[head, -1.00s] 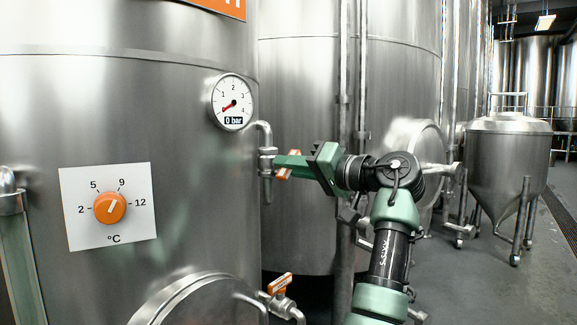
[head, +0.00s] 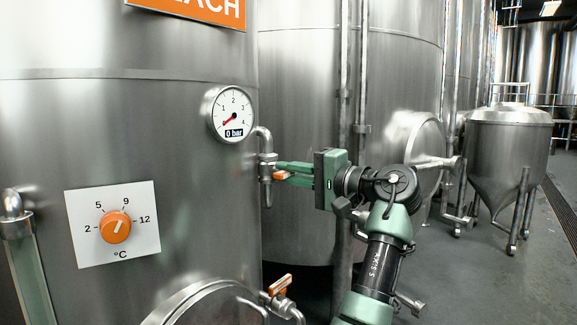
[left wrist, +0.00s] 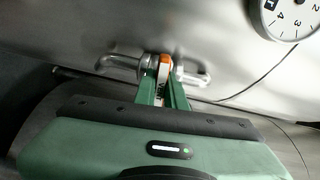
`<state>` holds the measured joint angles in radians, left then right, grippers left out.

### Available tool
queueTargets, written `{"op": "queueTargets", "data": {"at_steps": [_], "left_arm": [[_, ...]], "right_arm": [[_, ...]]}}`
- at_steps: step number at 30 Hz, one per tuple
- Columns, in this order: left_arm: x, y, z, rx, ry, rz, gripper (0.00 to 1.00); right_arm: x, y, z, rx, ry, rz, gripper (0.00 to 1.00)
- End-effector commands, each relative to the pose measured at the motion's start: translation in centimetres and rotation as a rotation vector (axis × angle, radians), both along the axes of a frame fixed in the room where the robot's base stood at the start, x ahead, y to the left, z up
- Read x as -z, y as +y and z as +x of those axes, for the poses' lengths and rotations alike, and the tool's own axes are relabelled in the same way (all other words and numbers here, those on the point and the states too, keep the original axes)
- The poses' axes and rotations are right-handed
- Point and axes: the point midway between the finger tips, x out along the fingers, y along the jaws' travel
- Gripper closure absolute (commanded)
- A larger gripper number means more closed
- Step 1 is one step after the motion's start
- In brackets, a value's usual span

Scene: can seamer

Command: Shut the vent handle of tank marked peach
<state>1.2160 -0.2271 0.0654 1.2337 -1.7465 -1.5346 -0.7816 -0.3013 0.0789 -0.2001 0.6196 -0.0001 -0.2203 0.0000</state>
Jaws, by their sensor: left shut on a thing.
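The tank (head: 160,130) fills the left of the head view. Its orange sign (head: 205,9) is cut off and reads "EACH". The vent valve (head: 265,165) is on a bent pipe at the tank's right side, beside the gauge. Its orange vent handle (head: 281,176) sticks out to the right, nearly level. My left gripper (head: 280,171) is shut on the handle, with green fingers on both sides. In the left wrist view, the handle (left wrist: 163,70) sits between the fingertips (left wrist: 163,84), its orange end at the valve. The fingers partly hide it. My right gripper is not in view.
A pressure gauge (head: 231,114) reads 0 bar. An orange temperature dial (head: 115,227) is on a white plate. Another orange-handled valve (head: 280,285) is lower down, by the round hatch (head: 200,305). Another tank (head: 300,120) and pipes stand close behind my arm. Open floor lies to the right.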

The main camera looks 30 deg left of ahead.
Motion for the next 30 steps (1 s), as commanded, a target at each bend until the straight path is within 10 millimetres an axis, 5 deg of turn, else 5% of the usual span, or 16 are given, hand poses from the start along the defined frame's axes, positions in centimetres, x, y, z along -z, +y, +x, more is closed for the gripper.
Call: {"op": "queueTargets", "data": {"at_steps": [23, 24, 26, 30], "left_arm": [[0.07, 0.03, 0.00, -0.001, 0.111, 0.008, 1.00], [0.07, 0.03, 0.00, -0.001, 0.111, 0.008, 0.80], [0.06, 0.03, 0.00, -0.001, 0.111, 0.008, 0.67], [0.04, 0.02, 0.00, -0.001, 0.109, 0.007, 0.67]], "right_arm": [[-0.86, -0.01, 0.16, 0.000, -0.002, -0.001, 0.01], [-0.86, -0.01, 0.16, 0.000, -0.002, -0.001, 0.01], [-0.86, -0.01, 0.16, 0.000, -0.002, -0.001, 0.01], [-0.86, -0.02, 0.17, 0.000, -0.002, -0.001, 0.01]]}}
